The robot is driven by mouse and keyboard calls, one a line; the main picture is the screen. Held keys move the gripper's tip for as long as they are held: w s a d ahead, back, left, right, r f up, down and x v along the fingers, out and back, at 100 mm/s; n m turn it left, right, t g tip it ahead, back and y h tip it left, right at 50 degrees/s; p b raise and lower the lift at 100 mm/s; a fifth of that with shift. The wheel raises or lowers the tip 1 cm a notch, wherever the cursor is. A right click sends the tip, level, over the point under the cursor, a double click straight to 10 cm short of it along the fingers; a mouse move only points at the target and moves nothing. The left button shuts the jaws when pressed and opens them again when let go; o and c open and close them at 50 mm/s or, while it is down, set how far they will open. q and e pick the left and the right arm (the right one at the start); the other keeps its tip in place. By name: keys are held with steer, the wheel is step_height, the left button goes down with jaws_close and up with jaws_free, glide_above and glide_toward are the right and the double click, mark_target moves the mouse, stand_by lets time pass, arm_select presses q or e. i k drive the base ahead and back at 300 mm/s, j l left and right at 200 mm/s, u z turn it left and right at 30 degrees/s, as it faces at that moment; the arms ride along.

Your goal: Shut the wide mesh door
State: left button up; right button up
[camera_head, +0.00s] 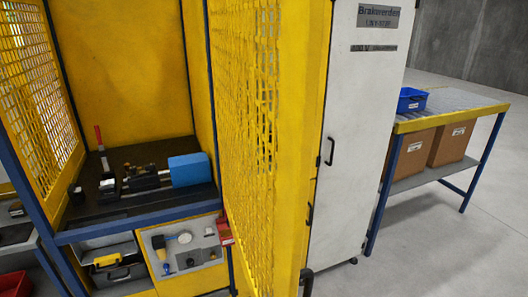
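The wide mesh door (250,110) is a yellow framed panel with yellow mesh. It stands open, swung out from the machine enclosure toward me, and I see it at a steep angle. A black handle (310,214) is on its near upright edge. A dark piece (306,277) shows low at the same edge, and I cannot tell what it is. The enclosure opening (130,215) is to the left of the door. Neither of my grippers is in view.
Inside the enclosure are a dark bench with a blue block (189,169) and a red-handled lever (100,136). Right of the door stand a white cabinet (362,120) and a roller table (455,104) with a blue bin (412,99). Floor at the lower right is clear.

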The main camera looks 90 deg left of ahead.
mark_target(299, 44)
steer(key=i+j+u, duration=0.15)
steer(key=i+u, duration=0.2)
steer(key=u, duration=0.15)
steer(key=i+u, duration=0.5)
steer(key=i+l+u, duration=0.1)
steer(key=i+u, duration=0.15)
steer(key=u, duration=0.25)
steer(key=i+j+u, duration=0.15)
steer(key=i+u, duration=0.3)
steer(key=i, duration=0.2)
steer(key=u, duration=2.65)
steer(key=k+j+z, duration=0.2)
steer(key=k+z, duration=0.3)
steer(key=k+j+u, duration=0.15)
steer(key=u, duration=0.2)
steer(key=k+j+u, duration=0.1)
steer(key=u, duration=0.25)
